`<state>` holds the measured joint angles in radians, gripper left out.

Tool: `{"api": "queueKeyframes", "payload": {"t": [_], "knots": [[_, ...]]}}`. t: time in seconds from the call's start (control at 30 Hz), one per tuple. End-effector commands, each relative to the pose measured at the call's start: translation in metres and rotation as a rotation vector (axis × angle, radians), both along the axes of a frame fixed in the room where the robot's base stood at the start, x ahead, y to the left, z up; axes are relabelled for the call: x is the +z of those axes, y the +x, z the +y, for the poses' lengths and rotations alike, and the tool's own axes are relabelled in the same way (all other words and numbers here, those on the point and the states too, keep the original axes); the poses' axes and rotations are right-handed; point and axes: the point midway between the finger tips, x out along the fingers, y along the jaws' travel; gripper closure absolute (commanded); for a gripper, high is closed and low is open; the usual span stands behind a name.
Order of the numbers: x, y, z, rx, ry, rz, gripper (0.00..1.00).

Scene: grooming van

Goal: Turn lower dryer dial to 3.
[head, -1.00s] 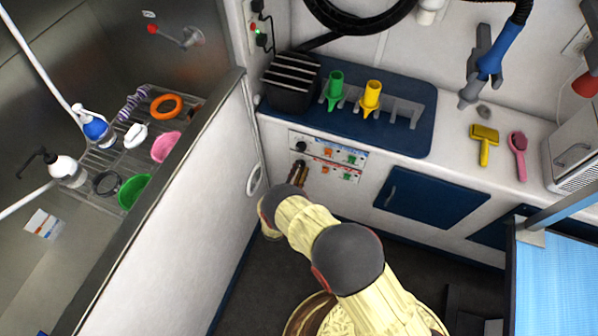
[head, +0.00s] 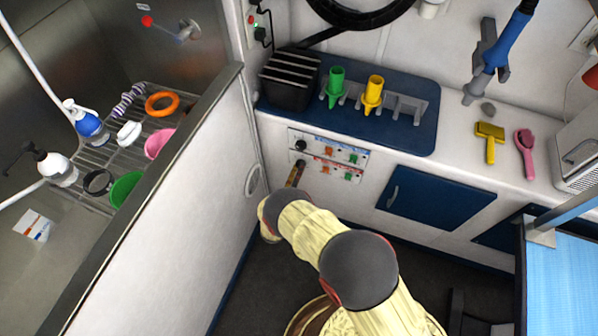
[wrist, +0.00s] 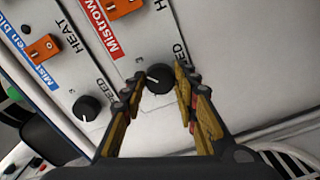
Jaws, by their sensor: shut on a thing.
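The lower dryer dial (wrist: 158,79) is a round black knob with a white pointer mark, on the red-labelled strip of the dryer panel. In the wrist view it sits between the tips of my gripper (wrist: 160,80), which is shut on it. The pointer slants toward the left finger; a small printed number lies near that side, too small to read surely. The upper dryer dial (wrist: 87,108) is a like black knob on the blue-labelled strip, apart from my fingers. In the head view my gripper (head: 298,168) reaches the panel's lower left and hides the lower dial.
Orange switches (wrist: 42,48) sit beside the dials. The counter (head: 460,170) above holds a black slatted box (head: 290,82), green and yellow cups and brushes. A tub partition (head: 190,150) stands close left of my arm. A blue cabinet door (head: 435,205) is to the right.

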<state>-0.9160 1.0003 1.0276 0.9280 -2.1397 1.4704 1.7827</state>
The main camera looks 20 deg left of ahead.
Motion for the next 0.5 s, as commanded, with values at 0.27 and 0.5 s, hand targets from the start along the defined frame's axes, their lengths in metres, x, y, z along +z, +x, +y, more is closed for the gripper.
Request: {"api": "queueKeyframes", "payload": {"t": [0.27, 0.5], "knots": [[-0.0021, 0.0, -0.0008, -0.001, 0.126, -0.007, 0.96], [-0.0025, -0.0003, -0.0011, -0.002, 0.166, -0.01, 0.96]]}}
